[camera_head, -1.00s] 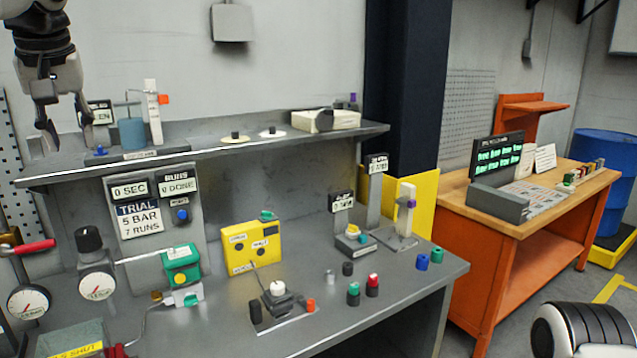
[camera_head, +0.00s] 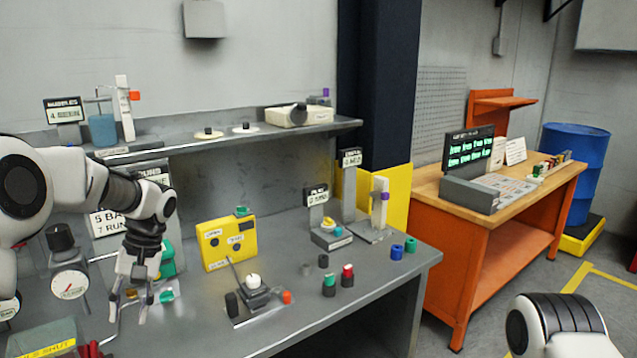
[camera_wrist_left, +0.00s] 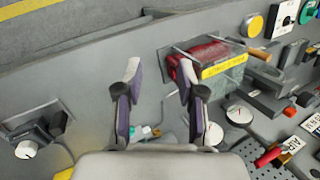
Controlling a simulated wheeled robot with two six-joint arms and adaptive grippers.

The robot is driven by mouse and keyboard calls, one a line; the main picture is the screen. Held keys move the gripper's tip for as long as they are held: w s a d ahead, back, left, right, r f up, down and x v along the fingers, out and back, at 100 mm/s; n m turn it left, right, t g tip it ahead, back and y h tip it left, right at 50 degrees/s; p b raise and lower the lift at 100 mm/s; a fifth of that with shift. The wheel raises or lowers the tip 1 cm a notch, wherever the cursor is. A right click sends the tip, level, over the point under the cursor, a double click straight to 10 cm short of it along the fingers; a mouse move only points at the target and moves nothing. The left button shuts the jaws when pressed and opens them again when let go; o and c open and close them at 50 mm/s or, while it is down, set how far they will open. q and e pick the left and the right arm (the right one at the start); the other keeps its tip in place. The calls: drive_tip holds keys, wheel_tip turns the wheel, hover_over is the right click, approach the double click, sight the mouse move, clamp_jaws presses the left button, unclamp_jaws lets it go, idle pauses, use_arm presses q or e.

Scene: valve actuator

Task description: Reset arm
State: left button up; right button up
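My left gripper (camera_head: 128,312) is low over the left part of the grey bench, fingers apart, with nothing between them. In the left wrist view the open gripper (camera_wrist_left: 160,75) shows bare bench between its fingertips. The green actuator (camera_head: 167,262) is partly hidden behind the gripper in the head view. A clear cover with a yellow label encloses a red part (camera_wrist_left: 208,55) beside the right finger in the wrist view. A lever unit with a white knob (camera_head: 253,281) stands on the bench to the right, clear of the gripper. My right gripper is out of view.
A dial gauge (camera_head: 69,285) stands left of the gripper. A yellow box (camera_head: 228,243) stands behind the lever unit. The shelf (camera_head: 230,139) runs along the back. Several coloured knobs sit near the bench's right front. An orange workbench (camera_head: 475,250) stands farther right.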

use_arm(q)
drive_tip(key=s+d+f+m+g, duration=0.1)
drive_tip(key=s+d+f, duration=0.15)
drive_tip(key=f, duration=0.55)
drive_tip(key=s+d+f+m+g, duration=0.1)
drive_tip(key=s+f, duration=0.2)
drive_tip(key=f, duration=0.6)
drive_tip(key=s+d+f+m+h, duration=0.1)
drive_tip(key=s+d+f, duration=0.2)
drive_tip(key=s+f, duration=0.55)
drive_tip(key=s+d+f+h+b, duration=0.1)
drive_tip(key=s+d+f, duration=0.35)
drive_tip(key=s, duration=0.65)
drive_tip(key=s+d+f+m+h, duration=0.1)
drive_tip(key=s+d+f, duration=0.1)
drive_tip(key=s+f, duration=0.6)
drive_tip(key=w+t, duration=0.1)
drive_tip(key=t, duration=0.1)
drive_tip(key=w+t, duration=0.1)
drive_tip(key=w+r+m+t, duration=0.1)
drive_tip(key=t, duration=0.1)
drive_tip(key=shift+w+d+t, duration=0.15)
drive_tip(key=shift+w+t, duration=0.15)
drive_tip(key=shift+w, duration=0.05)
